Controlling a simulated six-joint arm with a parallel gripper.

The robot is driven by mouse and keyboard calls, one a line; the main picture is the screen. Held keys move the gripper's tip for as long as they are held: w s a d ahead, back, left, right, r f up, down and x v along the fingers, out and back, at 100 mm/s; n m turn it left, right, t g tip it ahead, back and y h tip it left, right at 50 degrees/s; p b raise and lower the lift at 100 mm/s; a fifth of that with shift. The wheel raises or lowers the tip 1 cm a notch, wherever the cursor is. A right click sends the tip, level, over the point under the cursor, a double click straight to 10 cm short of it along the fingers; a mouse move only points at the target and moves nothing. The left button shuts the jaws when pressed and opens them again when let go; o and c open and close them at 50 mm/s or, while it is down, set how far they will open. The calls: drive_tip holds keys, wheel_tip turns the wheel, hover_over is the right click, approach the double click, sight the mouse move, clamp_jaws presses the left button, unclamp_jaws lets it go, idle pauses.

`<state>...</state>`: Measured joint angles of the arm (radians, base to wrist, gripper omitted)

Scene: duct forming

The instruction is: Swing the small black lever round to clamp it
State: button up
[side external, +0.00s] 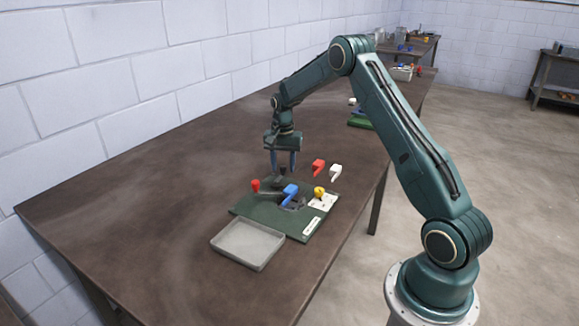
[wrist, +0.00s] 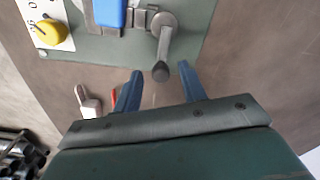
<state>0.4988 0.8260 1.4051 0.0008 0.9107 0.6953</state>
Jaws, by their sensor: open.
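The small black lever shows in the wrist view, with a round grey hub (wrist: 163,20) on the green panel (wrist: 195,22) and a dark-tipped arm (wrist: 162,52) pointing down the picture, toward my gripper. My gripper (wrist: 161,68) is open, with one blue finger on either side of the lever's dark end. I see a gap on both sides, and no contact shows. In the side view my gripper (side external: 283,173) points down at the far edge of the green panel (side external: 250,208). The lever is small and dark there, partly lost below the fingers.
A blue handle (side external: 290,194), a red knob (side external: 255,185) and a yellow knob (side external: 319,192) stand on the panel. A red piece (side external: 318,166) and a white piece (side external: 335,171) lie on the table behind. A grey tray (side external: 247,264) is in front. The table's left side is clear.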

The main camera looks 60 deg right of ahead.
sight(283, 167)
wheel_tip(283, 167, up, 14)
idle(0.8)
drive_tip(key=s+a+r+n+t, duration=0.1)
drive_tip(key=s+a+r+n, duration=0.2)
drive_tip(key=s+a+r, duration=0.4)
drive_tip(key=s+a+r+n+t, duration=0.25)
drive_tip(key=s+a+r, duration=0.25)
drive_tip(key=a, duration=0.5)
drive_tip(key=s+a+f+n+t, duration=0.1)
drive_tip(key=s+a+n, duration=0.3)
drive_tip(key=s, duration=0.5)
drive_tip(key=s+a+f+n+t, duration=0.1)
drive_tip(key=s+a+n, duration=0.3)
drive_tip(key=s, duration=0.6)
drive_tip(key=shift+a+f, duration=0.7)
drive_tip(key=shift+a, duration=0.05)
